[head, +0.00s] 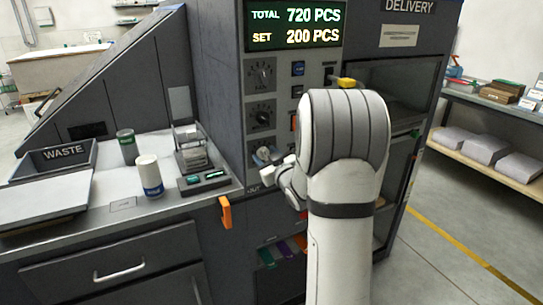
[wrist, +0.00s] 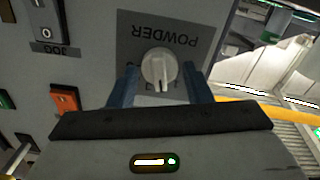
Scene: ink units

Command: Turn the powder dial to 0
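The powder dial (wrist: 159,66) is a round light-grey knob with a raised grip bar, on a dark grey plate (wrist: 205,22). The POWDER label appears upside down in the wrist view. The bar runs up and down in that view; small scale marks show below the knob, but I cannot read the setting surely. My gripper (wrist: 163,76) has its two blue fingers apart, one on each side of the knob, with small gaps visible. In the head view my gripper (head: 269,164) is at the lowest dial on the panel, and my arm hides much of that area.
Two more dials, an upper one (head: 261,75) and a lower one (head: 262,115), sit above. An orange switch (wrist: 65,100) and a JOG switch (wrist: 45,22) are nearby. A display (head: 295,26) reads TOTAL 720 and SET 200. The counter (head: 110,205) is left.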

